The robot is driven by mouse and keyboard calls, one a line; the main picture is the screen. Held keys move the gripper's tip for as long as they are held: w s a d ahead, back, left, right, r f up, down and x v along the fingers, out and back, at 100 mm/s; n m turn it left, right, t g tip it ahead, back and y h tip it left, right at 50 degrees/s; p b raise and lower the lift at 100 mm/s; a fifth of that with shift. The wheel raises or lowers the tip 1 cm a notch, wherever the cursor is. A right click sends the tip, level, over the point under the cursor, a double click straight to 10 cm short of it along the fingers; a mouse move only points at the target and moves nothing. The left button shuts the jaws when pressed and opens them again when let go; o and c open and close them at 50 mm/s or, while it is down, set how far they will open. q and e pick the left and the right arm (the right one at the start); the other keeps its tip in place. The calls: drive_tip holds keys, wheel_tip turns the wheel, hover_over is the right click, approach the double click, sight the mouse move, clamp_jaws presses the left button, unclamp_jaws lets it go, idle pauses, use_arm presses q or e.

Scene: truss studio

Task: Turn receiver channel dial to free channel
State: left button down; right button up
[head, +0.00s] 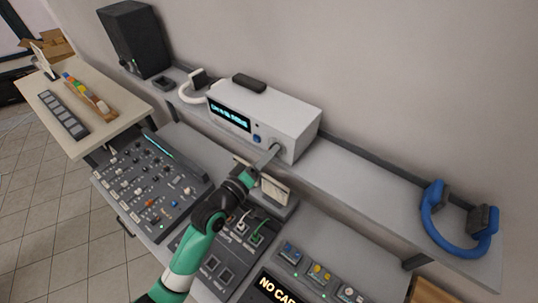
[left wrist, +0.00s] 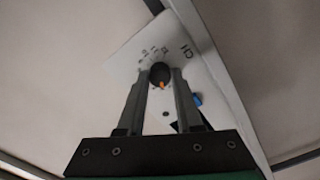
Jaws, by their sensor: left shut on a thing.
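The white receiver (head: 285,115) sits on the wall shelf, with a lit blue display (head: 230,115) whose characters are too small to read surely. My left gripper (head: 270,157) reaches up to the right part of its front. In the left wrist view, my left gripper (left wrist: 161,79) has its two fingers shut on either side of the dark round channel dial (left wrist: 159,70). The dial has an orange mark on its near edge. In the head view the fingers mostly hide the dial. My right gripper is not in view.
A blue button (head: 256,139) is left of the dial. A mixer (head: 150,180) and switch panels stand below the shelf. Blue headphones (head: 459,220) are at the shelf's right; a white headset (head: 194,90) and black speaker (head: 135,38) are at left.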

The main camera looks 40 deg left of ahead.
use_arm(q)
drive_tip(key=m+b, duration=0.3)
drive_tip(key=m, duration=0.8)
drive_tip(key=shift+m, duration=0.3)
idle(0.4)
drive_tip(key=c, duration=0.6)
unclamp_jaws()
drive_tip(key=shift+s, duration=0.1)
drive_tip(key=s, duration=0.3)
drive_tip(key=s+d, duration=0.1)
drive_tip(key=s, duration=0.3)
drive_tip(key=s+b, duration=0.1)
drive_tip(key=s, duration=0.3)
drive_tip(key=shift+s+d, duration=0.15)
drive_tip(key=shift+d, duration=0.2)
drive_tip(key=shift+r, duration=0.1)
